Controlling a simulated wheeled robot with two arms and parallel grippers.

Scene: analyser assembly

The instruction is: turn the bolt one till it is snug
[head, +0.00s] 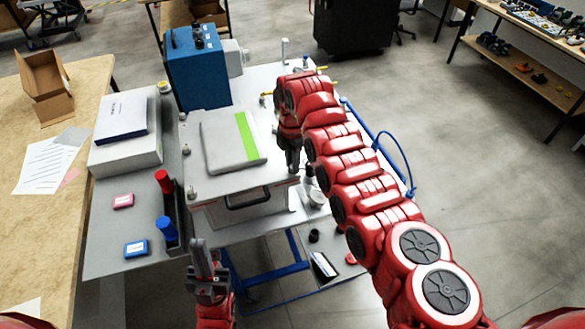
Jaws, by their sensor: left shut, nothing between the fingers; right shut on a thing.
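The analyser (245,185) is a pale flat housing with a grey panel and green strip on top, and a dark handle on its front. Small bolt-like posts (190,191) show at its left corners. My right gripper (294,172) points down at the analyser's front right corner, shut on what I take to be bolt one. The bolt is hidden by the fingers and arm, so how far it is seated cannot be seen. My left gripper (204,252) is shut and empty, in front of the grey table, apart from the analyser.
A blue box unit (198,78) stands behind the analyser. Left are a white box (125,148), a red-capped and a blue-capped item in a dark rack (174,212), and pink and blue labelled boxes. A blue hose (398,160) loops at the right edge.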

